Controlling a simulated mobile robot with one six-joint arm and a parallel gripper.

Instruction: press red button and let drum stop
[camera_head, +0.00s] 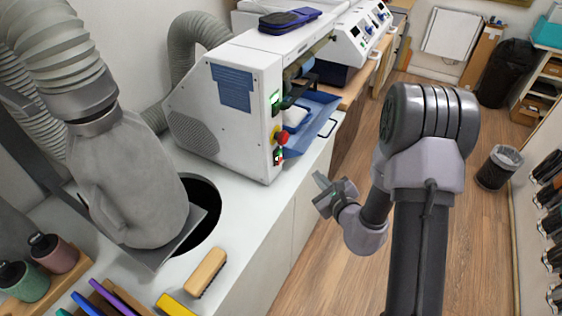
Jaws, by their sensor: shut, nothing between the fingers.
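A white machine (228,115) stands on the bench left of centre. On its front edge sits a red button (282,138) on a yellow base. A small switch box (278,157) with a red and a green part is just below it, and a green switch (275,98) is above. My gripper (322,187) is shut and empty, to the lower right of the red button and apart from it, beyond the bench's front edge. The drum cannot be clearly made out; a blue tray (318,103) and a roller-like part show at the machine's right side.
A grey hose and hood (130,180) stand over a round black opening at the left. A brush (206,272) lies on the bench's front. More machines stand behind. A bin (499,168) and shelves are at the right.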

